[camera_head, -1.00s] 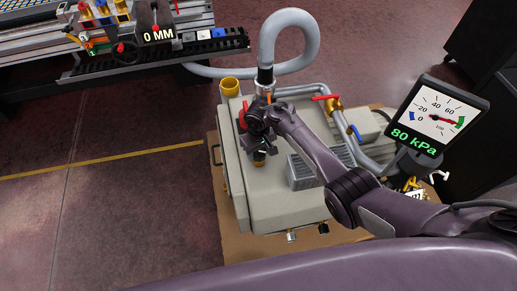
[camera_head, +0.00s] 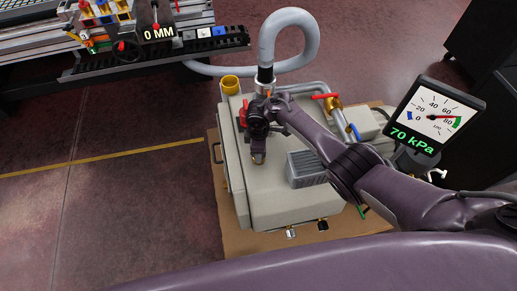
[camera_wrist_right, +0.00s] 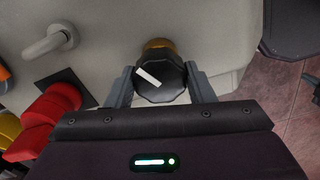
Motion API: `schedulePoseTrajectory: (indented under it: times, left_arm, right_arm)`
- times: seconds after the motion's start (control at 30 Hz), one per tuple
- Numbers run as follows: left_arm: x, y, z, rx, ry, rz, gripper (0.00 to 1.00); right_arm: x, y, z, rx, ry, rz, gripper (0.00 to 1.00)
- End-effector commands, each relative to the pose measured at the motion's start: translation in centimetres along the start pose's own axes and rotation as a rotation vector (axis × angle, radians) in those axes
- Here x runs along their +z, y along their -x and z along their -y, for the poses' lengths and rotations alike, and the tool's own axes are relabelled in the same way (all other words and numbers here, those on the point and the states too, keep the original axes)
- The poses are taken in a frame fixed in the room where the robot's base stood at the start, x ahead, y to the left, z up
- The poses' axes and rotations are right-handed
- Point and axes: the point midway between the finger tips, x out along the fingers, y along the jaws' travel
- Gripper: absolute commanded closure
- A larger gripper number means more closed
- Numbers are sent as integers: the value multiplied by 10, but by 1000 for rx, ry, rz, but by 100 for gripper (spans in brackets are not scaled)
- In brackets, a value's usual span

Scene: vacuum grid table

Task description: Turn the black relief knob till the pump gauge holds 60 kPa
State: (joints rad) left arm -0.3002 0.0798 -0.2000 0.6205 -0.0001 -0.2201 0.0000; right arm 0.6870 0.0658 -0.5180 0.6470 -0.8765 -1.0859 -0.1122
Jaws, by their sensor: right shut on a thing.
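The black relief knob (camera_wrist_right: 160,82) has a white pointer mark and sits on a brass fitting on the pump body. In the right wrist view my right gripper (camera_wrist_right: 160,88) is shut on it, one finger on each side. In the head view the right gripper (camera_head: 258,155) is over the pump (camera_head: 277,205), and the arm and gripper largely hide the knob. The pump gauge (camera_head: 436,115) at the right reads 70 kPa in green digits, with a red needle. My left gripper is not in view.
A red-handled valve (camera_head: 326,97) and a grey hose (camera_head: 288,30) are behind the gripper. A grey finned block (camera_head: 306,168) stands on the pump right of it. A table with a 0 MM display (camera_head: 158,35) is at the upper left. Open floor lies left of the pump.

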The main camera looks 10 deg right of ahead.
Motion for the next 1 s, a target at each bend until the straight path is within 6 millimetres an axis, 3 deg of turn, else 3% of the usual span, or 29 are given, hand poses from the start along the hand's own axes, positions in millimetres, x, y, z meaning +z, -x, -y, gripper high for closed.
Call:
schedulePoseTrajectory:
  times: [0.6,1.0]
  left_arm:
    - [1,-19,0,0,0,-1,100]
    - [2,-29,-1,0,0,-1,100]
  right_arm:
    - [1,-1,-1,2,572,3,74]
    - [1,0,-1,2,808,2,74]
